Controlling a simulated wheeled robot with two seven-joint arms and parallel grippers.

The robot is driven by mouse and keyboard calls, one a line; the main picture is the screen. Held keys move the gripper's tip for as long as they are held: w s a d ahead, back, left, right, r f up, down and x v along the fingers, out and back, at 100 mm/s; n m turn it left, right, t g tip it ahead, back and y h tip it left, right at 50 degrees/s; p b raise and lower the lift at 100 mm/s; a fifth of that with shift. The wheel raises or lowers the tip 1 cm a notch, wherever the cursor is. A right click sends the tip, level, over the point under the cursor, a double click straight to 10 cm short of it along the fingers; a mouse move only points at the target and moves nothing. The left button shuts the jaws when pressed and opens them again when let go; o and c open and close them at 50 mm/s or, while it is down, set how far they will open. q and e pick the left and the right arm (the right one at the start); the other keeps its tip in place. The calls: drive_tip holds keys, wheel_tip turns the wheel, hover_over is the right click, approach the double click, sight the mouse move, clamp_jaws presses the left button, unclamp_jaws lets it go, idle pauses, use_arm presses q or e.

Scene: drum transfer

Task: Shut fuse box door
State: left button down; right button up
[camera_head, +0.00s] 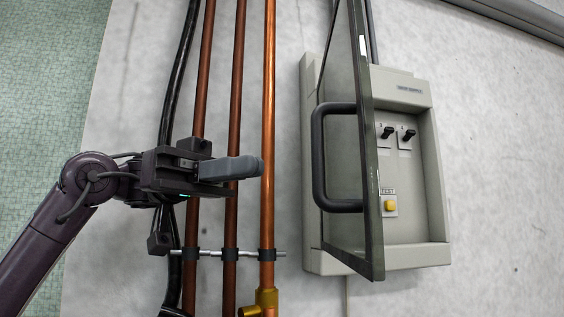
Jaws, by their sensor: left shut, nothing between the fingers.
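The fuse box (433,199) is a light grey wall box at the right of centre. Its door (367,130) is a dark-framed glass panel, hinged on the box's left side and standing open, swung out from the wall. A black handle (318,160) is on the door, on its left face. My left gripper (246,168) is shut and empty, left of the door handle and apart from it, in front of the pipes. The right gripper is not in the view.
Copper and brown pipes (268,90) and a black cable (178,80) run up the wall behind my left gripper. A brass fitting (262,303) is at the bottom. Inside the box are two black switches (387,132) and a yellow button (390,205). Free room lies between gripper and handle.

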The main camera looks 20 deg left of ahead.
sight(321, 140)
use_arm(q)
drive_tip(key=shift+p+x, duration=0.3)
drive_tip(key=shift+x, duration=2.65)
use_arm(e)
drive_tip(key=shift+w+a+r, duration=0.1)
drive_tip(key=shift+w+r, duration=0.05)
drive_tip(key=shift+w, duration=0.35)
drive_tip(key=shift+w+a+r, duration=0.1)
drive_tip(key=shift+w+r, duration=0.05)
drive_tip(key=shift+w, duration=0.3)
